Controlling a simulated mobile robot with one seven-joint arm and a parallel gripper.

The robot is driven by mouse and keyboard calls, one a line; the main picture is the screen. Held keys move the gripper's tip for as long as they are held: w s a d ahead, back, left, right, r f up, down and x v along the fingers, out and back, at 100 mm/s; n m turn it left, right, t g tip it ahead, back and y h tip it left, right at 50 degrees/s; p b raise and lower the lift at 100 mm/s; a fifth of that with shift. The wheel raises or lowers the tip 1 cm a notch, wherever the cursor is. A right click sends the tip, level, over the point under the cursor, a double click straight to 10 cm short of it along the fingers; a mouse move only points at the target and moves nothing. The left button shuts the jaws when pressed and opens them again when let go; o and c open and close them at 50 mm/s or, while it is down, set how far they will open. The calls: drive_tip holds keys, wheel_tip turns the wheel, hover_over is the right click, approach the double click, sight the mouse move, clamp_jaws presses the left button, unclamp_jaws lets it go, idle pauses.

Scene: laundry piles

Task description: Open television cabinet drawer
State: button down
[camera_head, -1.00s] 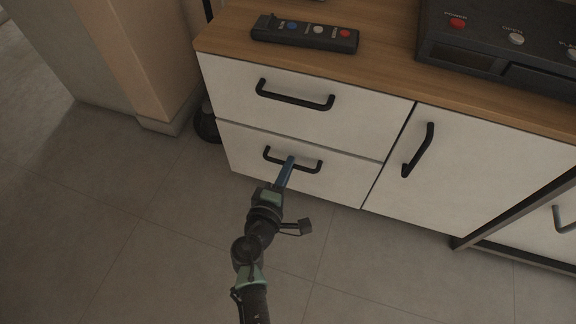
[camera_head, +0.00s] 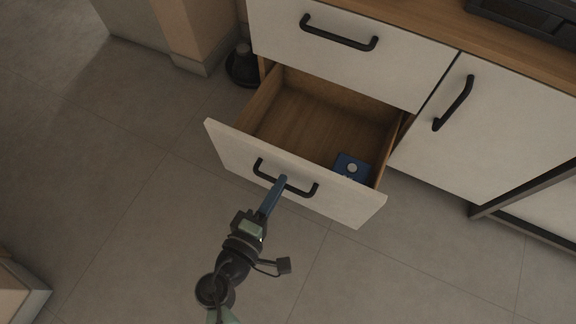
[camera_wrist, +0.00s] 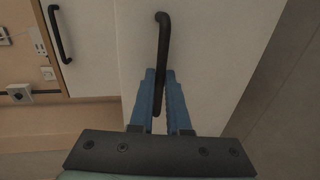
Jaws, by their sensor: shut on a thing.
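The lower drawer of the television cabinet stands pulled well out; its white front (camera_head: 320,185) is apart from the cabinet and its wooden inside shows. My gripper (camera_head: 279,184) is shut on the drawer's black handle (camera_head: 306,193), near the middle of the bar. In the wrist view the blue fingers (camera_wrist: 159,95) sit on both sides of the handle (camera_wrist: 161,45). A small blue item with a pale round spot (camera_head: 351,167) lies in the drawer's front right corner. The upper drawer (camera_head: 350,62) is closed.
A closed cabinet door (camera_head: 500,115) with a black handle is to the right, above a dark metal frame leg (camera_head: 482,212). A dark round object (camera_head: 243,68) stands on the floor left of the cabinet. The tiled floor (camera_head: 130,190) in front is clear.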

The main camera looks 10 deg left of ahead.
drive_tip(key=shift+f+v, duration=0.25)
drive_tip(key=shift+v, duration=1)
drive_tip(key=c, duration=0.9)
unclamp_jaws()
drive_tip(key=shift+s, duration=0.1)
drive_tip(key=shift+p+v, duration=2.7)
drive_tip(key=shift+v, duration=3.75)
